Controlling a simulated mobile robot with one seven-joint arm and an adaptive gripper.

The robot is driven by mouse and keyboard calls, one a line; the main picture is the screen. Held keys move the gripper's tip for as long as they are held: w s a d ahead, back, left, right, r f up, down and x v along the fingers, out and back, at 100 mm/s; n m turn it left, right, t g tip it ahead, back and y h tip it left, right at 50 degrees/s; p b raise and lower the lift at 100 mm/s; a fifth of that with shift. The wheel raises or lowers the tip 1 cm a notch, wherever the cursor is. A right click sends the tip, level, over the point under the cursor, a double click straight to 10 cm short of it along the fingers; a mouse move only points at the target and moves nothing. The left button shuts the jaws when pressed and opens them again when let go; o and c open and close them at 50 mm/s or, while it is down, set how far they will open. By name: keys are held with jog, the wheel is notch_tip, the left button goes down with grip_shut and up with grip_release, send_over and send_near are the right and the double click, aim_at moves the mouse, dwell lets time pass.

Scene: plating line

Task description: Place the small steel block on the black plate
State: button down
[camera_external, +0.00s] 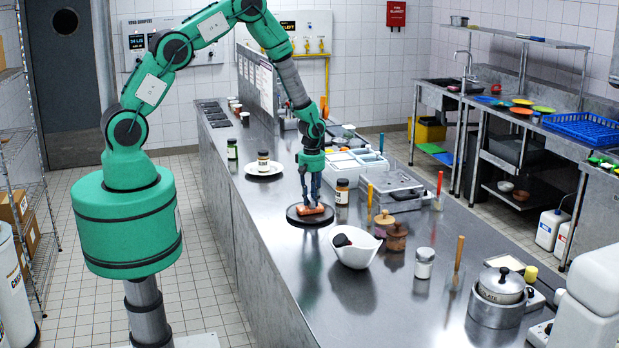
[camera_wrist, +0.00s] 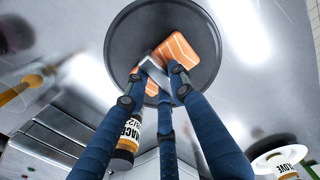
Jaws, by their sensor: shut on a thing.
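The black plate (camera_external: 293,218) is a dark round plate on the steel counter; it fills the upper middle of the wrist view (camera_wrist: 125,45). An orange, white-striped salmon piece (camera_external: 312,210) lies on it and shows in the wrist view (camera_wrist: 177,50). My gripper (camera_external: 305,200) points down over the plate with its blue fingers closed in. In the wrist view, the small steel block (camera_wrist: 153,70) shows as a grey piece between the fingertips (camera_wrist: 155,80), beside the salmon. The fingers partly hide it, and I cannot tell whether it touches the plate.
A white bowl (camera_external: 356,252) with a dark item stands just in front of the plate. A labelled jar (camera_external: 342,192) stands close to its right. A white plate (camera_external: 263,171) with a jar is behind left. White bins (camera_external: 350,162) stand behind. The counter's left front is clear.

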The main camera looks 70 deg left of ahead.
jog(key=shift+f, duration=0.1)
jog(key=c, duration=1.5)
grip_release()
jog(key=shift+o, duration=0.2)
notch_tip(320, 180, up, 12)
jog(key=b, duration=0.1)
jog(key=shift+b, duration=0.35)
jog(key=shift+r, duration=0.2)
